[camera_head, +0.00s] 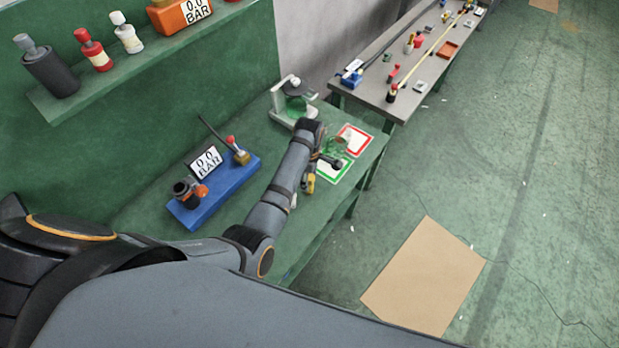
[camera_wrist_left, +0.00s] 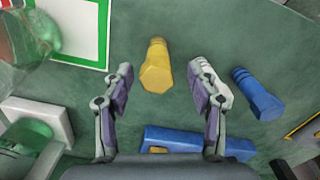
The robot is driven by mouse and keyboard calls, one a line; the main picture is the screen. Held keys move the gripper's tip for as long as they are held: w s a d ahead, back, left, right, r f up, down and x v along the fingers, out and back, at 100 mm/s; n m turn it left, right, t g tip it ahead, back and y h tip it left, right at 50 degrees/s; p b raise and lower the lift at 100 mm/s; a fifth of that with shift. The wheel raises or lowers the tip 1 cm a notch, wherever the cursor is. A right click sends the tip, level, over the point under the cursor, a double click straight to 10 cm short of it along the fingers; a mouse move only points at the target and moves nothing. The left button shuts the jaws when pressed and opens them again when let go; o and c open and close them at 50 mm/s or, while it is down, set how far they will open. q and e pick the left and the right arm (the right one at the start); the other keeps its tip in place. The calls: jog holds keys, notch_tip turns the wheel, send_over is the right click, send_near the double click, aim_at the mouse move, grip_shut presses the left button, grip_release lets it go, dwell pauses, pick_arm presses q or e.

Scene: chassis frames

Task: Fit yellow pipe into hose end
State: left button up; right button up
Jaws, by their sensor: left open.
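The yellow pipe (camera_wrist_left: 156,66) lies on the green bench in the left wrist view, between and slightly beyond my left gripper's (camera_wrist_left: 159,75) spread fingertips. The fingers are open and hold nothing. In the head view the yellow pipe (camera_head: 311,184) shows just beside my left gripper (camera_head: 332,161), partly hidden by the arm. I cannot clearly pick out the hose end. A dark line rises beside the gauge (camera_head: 206,161) on the blue base (camera_head: 222,197). My right gripper is not in view.
A blue pipe (camera_wrist_left: 258,94) and a white piece (camera_wrist_left: 222,92) lie right of the yellow pipe. A green-framed card (camera_head: 338,170) and a red-framed card (camera_head: 355,139) lie on the bench near a white stand (camera_head: 279,103). A cardboard sheet (camera_head: 425,280) lies on the floor.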

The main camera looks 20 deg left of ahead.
pick_arm(q)
jog(key=shift+w+a+f, duration=0.2)
jog(key=shift+w+f, duration=0.05)
jog(key=shift+f, duration=0.1)
jog(key=shift+w+f, duration=0.1)
jog(key=shift+w, duration=0.05)
jog(key=shift+d, duration=0.1)
jog(key=shift+c, duration=0.2)
jog(key=shift+s+d+r, duration=0.2)
jog(key=shift+c, duration=1.1)
jog(key=shift+s+d+r, duration=0.1)
jog(key=shift+s, duration=0.05)
jog(key=shift+c, duration=3.6)
jog(key=shift+a, duration=0.2)
grip_shut()
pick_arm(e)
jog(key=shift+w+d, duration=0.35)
